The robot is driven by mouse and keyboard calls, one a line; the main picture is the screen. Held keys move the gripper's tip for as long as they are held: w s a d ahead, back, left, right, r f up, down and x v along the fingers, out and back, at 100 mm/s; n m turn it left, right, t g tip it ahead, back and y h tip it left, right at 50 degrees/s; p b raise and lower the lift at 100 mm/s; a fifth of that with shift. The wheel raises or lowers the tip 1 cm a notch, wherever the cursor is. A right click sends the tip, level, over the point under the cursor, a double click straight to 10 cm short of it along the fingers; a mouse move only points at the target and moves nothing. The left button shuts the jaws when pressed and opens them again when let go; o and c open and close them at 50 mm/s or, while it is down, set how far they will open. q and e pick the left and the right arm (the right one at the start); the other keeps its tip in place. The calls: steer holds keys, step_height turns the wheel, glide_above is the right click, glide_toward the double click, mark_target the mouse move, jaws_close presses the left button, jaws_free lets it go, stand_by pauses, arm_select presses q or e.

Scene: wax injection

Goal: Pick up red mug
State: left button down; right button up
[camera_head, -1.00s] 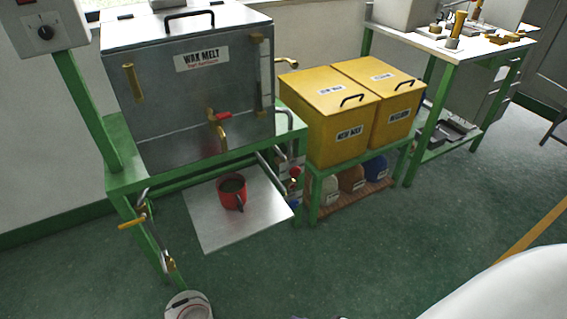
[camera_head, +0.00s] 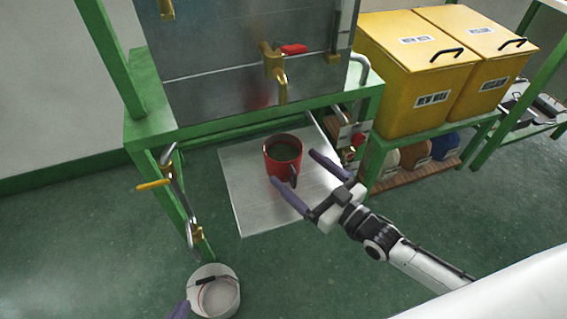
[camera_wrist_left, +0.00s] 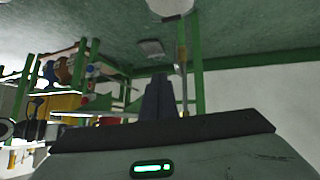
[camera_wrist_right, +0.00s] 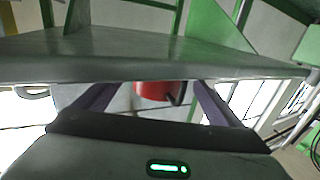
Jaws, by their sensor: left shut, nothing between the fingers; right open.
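The red mug (camera_head: 271,165) stands upright on a metal sheet (camera_head: 243,205) under the wax melt tank, with something dark inside. Its dark handle (camera_head: 293,176) points toward the front right. My right gripper (camera_head: 304,176) is open and empty at the mug's front right, its fingers pointing toward it. The mug also shows between the fingers in the right wrist view (camera_wrist_right: 152,91), with its handle to the right. I cannot tell whether a finger touches it. My left gripper (camera_wrist_left: 160,98) is shut and empty; only a purple fingertip (camera_head: 181,310) shows in the head view.
The tank (camera_head: 215,70) with a brass tap (camera_head: 275,75) hangs above and behind the mug. A green frame leg (camera_head: 185,215) with a yellow-handled lever stands left. A white bucket (camera_head: 232,300) stands at the front. Yellow bins (camera_head: 410,75) stand at the right.

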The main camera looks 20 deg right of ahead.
mark_target(273, 147)
steer(key=b+x, duration=0.1)
steer(key=x, duration=0.4)
steer(key=shift+w+a, duration=0.1)
steer(key=shift+w, duration=0.2)
steer(key=c, duration=1.5)
steer(key=shift+r, duration=0.2)
